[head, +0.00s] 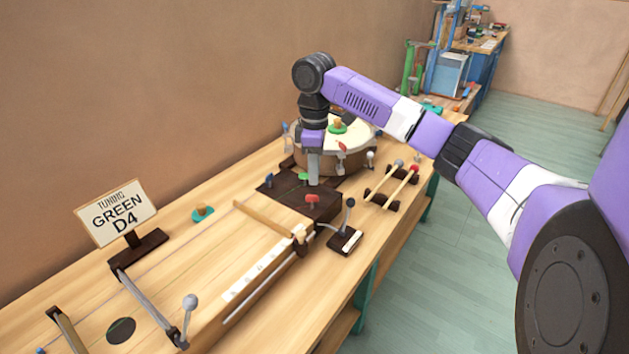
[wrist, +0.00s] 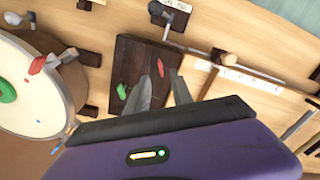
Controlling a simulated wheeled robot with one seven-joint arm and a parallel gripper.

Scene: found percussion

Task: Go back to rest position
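My gripper (head: 313,181) points down over a dark wooden block (head: 322,207) on the workbench, beside a round drum (head: 358,157). The wrist view shows the two grey fingers of my gripper (wrist: 166,70) apart, with nothing between them. The dark block (wrist: 134,60) lies beyond the fingertips in that view. I cannot tell whether the fingertips touch the block. My arm reaches in from the right.
A sign (head: 117,212) reading "TUNING GREEN D4" stands at the left. A mallet on a stand (head: 346,238) is right of the block. A rail rack (head: 392,185) lies near the bench's right edge. A teal piece (head: 203,214) lies on the bench. A shelf unit stands far behind.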

